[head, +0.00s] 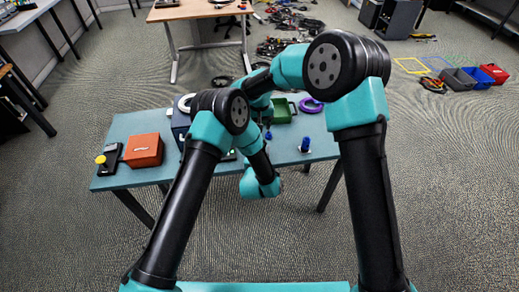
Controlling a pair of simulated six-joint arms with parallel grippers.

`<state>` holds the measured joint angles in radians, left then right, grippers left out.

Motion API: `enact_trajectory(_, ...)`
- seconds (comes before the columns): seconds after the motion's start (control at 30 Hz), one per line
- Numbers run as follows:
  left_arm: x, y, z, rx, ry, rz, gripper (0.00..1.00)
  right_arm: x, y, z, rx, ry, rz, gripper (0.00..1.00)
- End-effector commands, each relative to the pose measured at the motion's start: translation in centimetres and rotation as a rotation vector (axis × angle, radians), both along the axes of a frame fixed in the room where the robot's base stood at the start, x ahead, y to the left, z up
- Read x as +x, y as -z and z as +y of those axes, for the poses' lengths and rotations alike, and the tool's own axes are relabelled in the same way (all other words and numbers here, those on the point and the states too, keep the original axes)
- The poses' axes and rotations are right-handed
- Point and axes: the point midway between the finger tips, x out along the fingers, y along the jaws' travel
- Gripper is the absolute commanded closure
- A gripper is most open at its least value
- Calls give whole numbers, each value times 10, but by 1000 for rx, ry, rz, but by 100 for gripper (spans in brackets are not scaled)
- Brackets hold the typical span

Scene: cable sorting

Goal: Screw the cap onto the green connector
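I cannot make out the green connector or its cap in the head view. A small patch of green (229,156) shows at the table's middle, mostly behind my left arm, and I cannot tell what it is. A blue upright piece (305,145) on a pale base stands at the right part of the table. Another small blue piece (268,135) shows beside my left forearm. My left arm folds down over the table's front edge, and my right arm reaches left across the back. The fingers of both grippers are hidden behind my own arm links.
The blue-grey table (185,121) also carries an orange box (144,150), a black device with a yellow knob (101,160), a green bin (283,110) and a purple ring (311,105). Cables lie on the floor behind. Blue and red bins (494,73) stand at far right.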

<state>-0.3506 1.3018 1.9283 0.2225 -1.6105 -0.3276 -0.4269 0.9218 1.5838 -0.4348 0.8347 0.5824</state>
Motion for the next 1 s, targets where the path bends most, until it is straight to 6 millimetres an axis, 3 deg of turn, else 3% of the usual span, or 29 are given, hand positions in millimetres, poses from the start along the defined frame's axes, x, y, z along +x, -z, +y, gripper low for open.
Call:
enact_trajectory(0.23, 28, 0, -3, -1, -3, -1, 33, 0, 0, 0, 0, 0, 0, 47)
enact_trajectory(0.6, 33, 0, -4, 0, -1, 0, 33, 0, 0, 0, 0, 0, 0, 47)
enact_trajectory(1.0, 33, 0, -4, 0, -1, 0, 71, 0, 0, 0, 0, 0, 0, 47)
